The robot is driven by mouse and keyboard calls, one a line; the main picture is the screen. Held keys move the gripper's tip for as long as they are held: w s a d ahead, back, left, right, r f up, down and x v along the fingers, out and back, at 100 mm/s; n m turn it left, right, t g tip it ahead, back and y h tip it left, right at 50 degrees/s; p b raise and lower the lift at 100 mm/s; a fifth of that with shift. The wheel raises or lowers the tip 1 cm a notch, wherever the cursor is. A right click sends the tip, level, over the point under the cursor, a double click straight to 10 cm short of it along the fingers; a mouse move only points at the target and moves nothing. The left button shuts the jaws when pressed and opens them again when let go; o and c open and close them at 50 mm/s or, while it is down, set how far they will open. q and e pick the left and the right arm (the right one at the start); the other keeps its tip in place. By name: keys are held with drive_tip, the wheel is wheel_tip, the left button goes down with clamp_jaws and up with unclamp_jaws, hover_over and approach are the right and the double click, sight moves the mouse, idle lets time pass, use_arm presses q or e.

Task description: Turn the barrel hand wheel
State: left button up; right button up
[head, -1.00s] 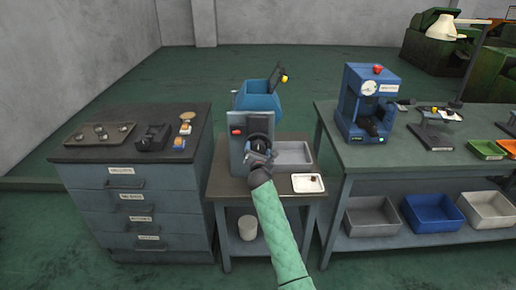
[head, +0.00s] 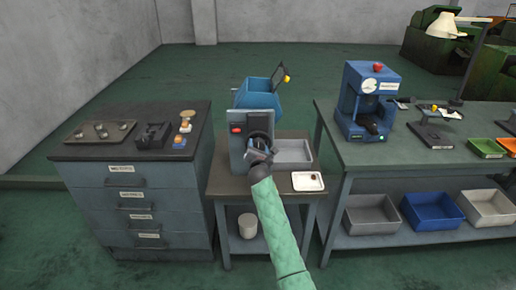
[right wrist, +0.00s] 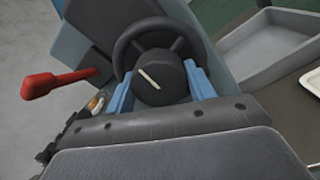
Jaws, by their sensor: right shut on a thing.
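The black barrel hand wheel (head: 260,137) is on the front of a small grey machine (head: 237,150) with a blue barrel (head: 258,100) behind it. My right gripper (head: 258,157) is at the wheel and covers its lower part in the head view. In the right wrist view, the wheel rim (right wrist: 122,45) and its dark hub with a pale line (right wrist: 150,77) show close up. The blue fingers of my right gripper (right wrist: 160,88) lie on both sides of the hub, shut on it. My left gripper is not in view.
A red-knobbed lever (right wrist: 50,83) sticks out left of the wheel. A grey tray (head: 293,152) and a white tray (head: 308,182) are right of the machine. A drawer cabinet (head: 130,200) stands left, a bench with a blue press (head: 368,105) right.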

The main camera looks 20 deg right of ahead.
drive_tip(key=shift+f+m, duration=0.1)
drive_tip(key=shift+m, duration=0.4)
drive_tip(key=m+b, duration=0.3)
drive_tip(key=m, duration=0.4)
drive_tip(key=m+b, duration=0.3)
drive_tip(key=m, duration=0.4)
drive_tip(key=shift+m, duration=0.7)
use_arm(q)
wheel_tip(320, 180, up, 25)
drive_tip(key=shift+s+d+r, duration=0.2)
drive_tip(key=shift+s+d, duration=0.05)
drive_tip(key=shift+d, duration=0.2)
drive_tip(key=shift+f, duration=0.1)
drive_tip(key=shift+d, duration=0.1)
use_arm(e)
drive_tip(key=o, duration=1)
drive_tip(key=shift+c, duration=0.2)
